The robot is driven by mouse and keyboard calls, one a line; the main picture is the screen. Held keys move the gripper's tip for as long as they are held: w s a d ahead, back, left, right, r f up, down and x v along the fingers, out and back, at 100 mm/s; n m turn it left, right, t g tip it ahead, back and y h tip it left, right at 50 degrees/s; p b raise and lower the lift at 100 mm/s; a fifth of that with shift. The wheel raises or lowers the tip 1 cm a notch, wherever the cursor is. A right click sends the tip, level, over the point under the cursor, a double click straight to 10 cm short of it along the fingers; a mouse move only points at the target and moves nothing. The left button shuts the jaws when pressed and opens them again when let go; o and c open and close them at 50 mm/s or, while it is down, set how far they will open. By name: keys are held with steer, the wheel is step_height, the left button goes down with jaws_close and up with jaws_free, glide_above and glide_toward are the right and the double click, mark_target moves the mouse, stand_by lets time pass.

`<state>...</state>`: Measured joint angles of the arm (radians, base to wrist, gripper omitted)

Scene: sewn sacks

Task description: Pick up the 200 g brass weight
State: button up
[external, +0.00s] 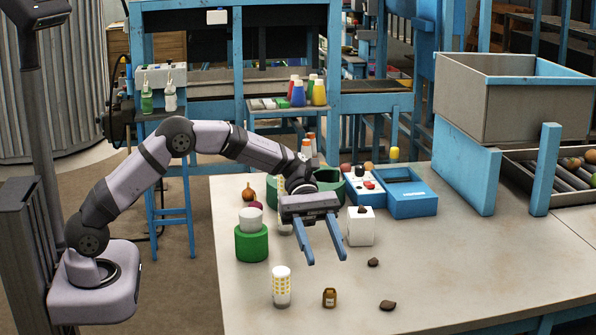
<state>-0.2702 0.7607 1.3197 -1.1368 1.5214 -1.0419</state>
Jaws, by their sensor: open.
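My gripper (328,260) is open and empty, its two blue fingers pointing down above the table. I cannot clearly pick out the 200 g brass weight. A small orange-brown knobbed object (249,193) stands at the table's back left, behind the green cylinder; it is too small to tell whether it is the weight. A small brown jar-like object (329,298) with a pale label stands upright near the front, below my fingers in the picture and apart from them.
Near my gripper are a white box (361,228), a green cylinder (251,244) with a pale round piece on top, and a yellow-patterned white cup (282,287). Dark lumps (387,305) lie to the right. A blue tray (408,195) stands behind. The table's right side is clear.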

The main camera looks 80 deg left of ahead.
mark_target(330, 293)
steer(key=shift+d+f+p, duration=0.1)
steer(key=shift+f+p, duration=0.55)
steer(key=shift+f, duration=2.8)
steer(key=shift+p+x, duration=0.7)
steer(key=shift+x, duration=1.85)
steer(key=c, duration=1)
steer(key=shift+r, duration=0.1)
jaws_close()
step_height(330, 293, up, 10)
steer(key=shift+r+b, duration=0.1)
steer(key=shift+b, duration=0.8)
